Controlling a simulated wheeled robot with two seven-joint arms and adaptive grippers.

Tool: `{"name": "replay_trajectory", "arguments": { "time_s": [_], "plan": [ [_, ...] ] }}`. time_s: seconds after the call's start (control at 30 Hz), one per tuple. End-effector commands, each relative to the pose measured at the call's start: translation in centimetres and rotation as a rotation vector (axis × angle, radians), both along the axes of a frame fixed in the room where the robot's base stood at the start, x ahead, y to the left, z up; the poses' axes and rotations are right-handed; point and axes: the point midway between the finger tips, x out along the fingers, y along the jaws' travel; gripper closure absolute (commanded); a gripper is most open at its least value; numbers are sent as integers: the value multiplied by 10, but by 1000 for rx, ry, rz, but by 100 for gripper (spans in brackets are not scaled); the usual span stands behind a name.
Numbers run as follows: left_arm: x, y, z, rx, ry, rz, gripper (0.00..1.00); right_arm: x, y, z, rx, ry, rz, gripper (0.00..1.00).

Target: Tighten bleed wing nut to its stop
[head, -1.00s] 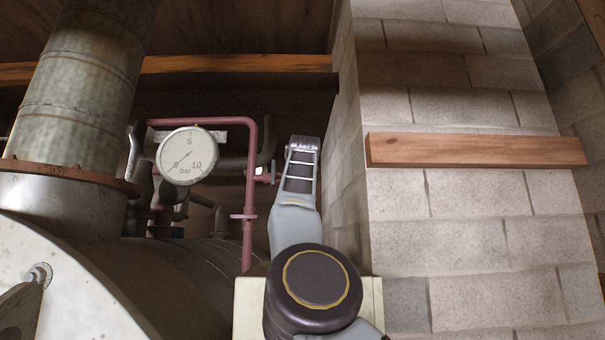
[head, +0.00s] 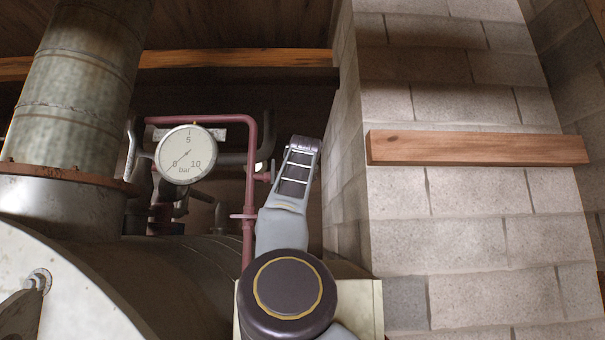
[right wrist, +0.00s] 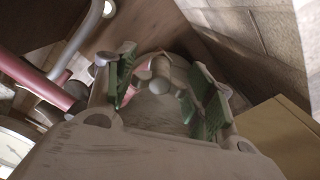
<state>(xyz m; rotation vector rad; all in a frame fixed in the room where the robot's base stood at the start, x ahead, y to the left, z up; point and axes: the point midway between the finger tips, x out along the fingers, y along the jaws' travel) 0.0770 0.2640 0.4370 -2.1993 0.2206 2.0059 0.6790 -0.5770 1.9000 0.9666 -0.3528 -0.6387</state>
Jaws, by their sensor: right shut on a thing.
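The bleed wing nut (right wrist: 160,72) shows in the right wrist view as a pale rounded hub with short wings, with red metal behind it. My right gripper (right wrist: 166,88) has its green-padded fingers on either side of it and is shut on it. The exact contact at the pads is hard to see. In the head view my right arm reaches up in front of the red pipe (head: 249,200). A short red side fitting (head: 263,177) points from that pipe towards my wrist. The nut is hidden there behind my wrist. My left gripper is not in view.
A round pressure gauge (head: 187,154) hangs left of the red pipe, its needle near the low end. The metal boiler (head: 185,275) lies below. A block wall (head: 465,215) with a wooden ledge (head: 475,148) stands close on the right.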

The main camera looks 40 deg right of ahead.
Motion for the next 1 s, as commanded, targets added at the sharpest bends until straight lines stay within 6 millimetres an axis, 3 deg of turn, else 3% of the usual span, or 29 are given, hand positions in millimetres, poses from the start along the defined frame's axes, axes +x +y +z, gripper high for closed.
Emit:
{"name": "replay_trajectory", "arguments": {
  "time_s": [0.6, 1.0],
  "plan": [
    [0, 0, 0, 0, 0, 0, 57, 1, 0, -3, 358, -294, -1, 70],
    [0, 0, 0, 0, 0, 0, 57, 1, 0, -3, 462, -381, 0, 70]
  ]
}}
